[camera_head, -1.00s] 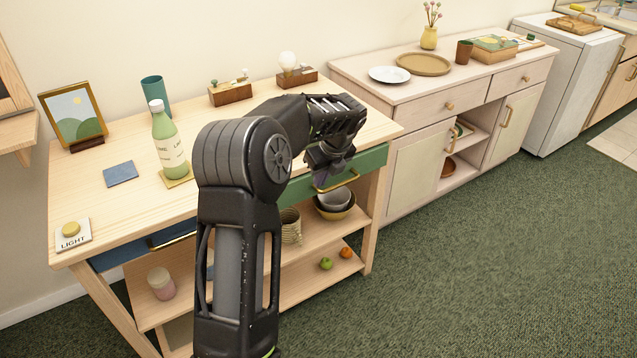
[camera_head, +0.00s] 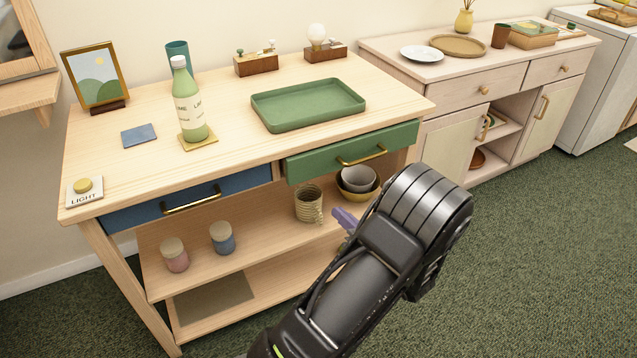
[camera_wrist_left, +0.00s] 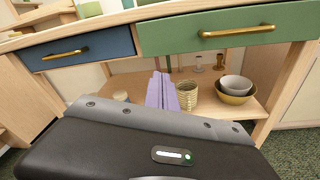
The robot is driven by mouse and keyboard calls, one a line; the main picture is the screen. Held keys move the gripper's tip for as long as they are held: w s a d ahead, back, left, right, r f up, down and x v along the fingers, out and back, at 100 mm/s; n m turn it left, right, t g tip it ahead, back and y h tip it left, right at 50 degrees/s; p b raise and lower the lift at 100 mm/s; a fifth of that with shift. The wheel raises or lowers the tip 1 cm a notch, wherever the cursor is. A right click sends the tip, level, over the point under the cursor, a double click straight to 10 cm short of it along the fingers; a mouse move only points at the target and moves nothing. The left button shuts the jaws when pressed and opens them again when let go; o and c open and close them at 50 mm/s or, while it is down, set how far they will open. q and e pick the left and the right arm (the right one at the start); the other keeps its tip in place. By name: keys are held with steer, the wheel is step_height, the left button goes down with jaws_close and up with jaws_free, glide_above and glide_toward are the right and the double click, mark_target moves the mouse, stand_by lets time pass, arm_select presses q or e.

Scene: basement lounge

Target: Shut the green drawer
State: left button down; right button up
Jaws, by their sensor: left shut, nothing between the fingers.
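The green drawer (camera_head: 330,158) is at the right front of the wooden table, with a brass handle (camera_head: 362,156). Its front sits close to the table's edge; I cannot tell whether a small gap is left. It also shows in the left wrist view (camera_wrist_left: 170,36), at the upper right. My left gripper (camera_head: 345,218) is mostly hidden behind my arm, below the drawer and apart from it. In the left wrist view its purple fingers (camera_wrist_left: 160,88) are shut and empty, pointing at the space under the drawers. My right gripper is not in view.
A blue drawer (camera_head: 130,216) is to the left. A green tray (camera_head: 310,105) and a bottle (camera_head: 188,105) stand on the tabletop. Nested bowls (camera_head: 357,182), a ribbed mug (camera_head: 308,203) and jars (camera_head: 174,254) stand on the shelf below. The floor in front is clear.

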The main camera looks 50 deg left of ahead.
mark_target(313, 168)
arm_select(q)
steer(key=r+n+t, duration=0.1)
steer(key=w+r+n+t, duration=0.1)
steer(key=n, duration=0.1)
steer(key=shift+a+r+y, duration=0.1)
steer(key=shift+y, duration=0.3)
steer(key=x, duration=1.4)
